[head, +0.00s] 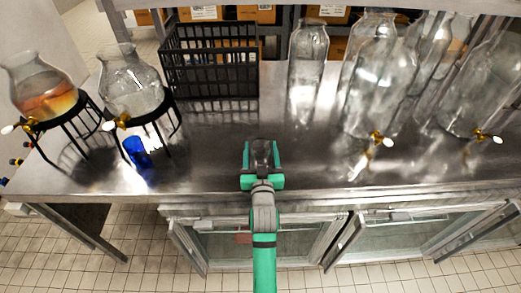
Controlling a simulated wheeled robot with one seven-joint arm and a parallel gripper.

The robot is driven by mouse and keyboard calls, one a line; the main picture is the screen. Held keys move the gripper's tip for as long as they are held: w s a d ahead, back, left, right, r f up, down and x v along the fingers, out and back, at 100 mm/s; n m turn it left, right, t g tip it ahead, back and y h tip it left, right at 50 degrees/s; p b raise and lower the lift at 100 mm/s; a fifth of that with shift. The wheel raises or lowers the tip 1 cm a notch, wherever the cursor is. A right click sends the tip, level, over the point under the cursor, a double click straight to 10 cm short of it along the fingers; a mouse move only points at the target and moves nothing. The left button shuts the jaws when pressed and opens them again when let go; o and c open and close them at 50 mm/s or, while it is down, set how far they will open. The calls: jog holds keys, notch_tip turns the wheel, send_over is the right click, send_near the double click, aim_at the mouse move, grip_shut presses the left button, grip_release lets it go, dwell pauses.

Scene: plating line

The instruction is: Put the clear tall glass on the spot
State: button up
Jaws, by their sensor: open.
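My gripper (262,152) is over the front middle of the steel counter, with its green fingers apart. A small greyish, see-through shape shows between the fingers. It may be the clear tall glass, but I cannot tell for sure, nor whether the fingers touch it. No marked spot can be made out on the counter; my gripper and arm hide part of the front edge.
A small blue glass (137,152) stands at the left by two round flasks on black stands (36,88) (131,88). A black crate (211,62) is at the back. Large clear jars with brass taps (375,90) fill the right. The counter (215,135) is bare left of my gripper.

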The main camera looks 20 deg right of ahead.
jog(key=v, duration=1.2)
jog(key=shift+r, duration=0.15)
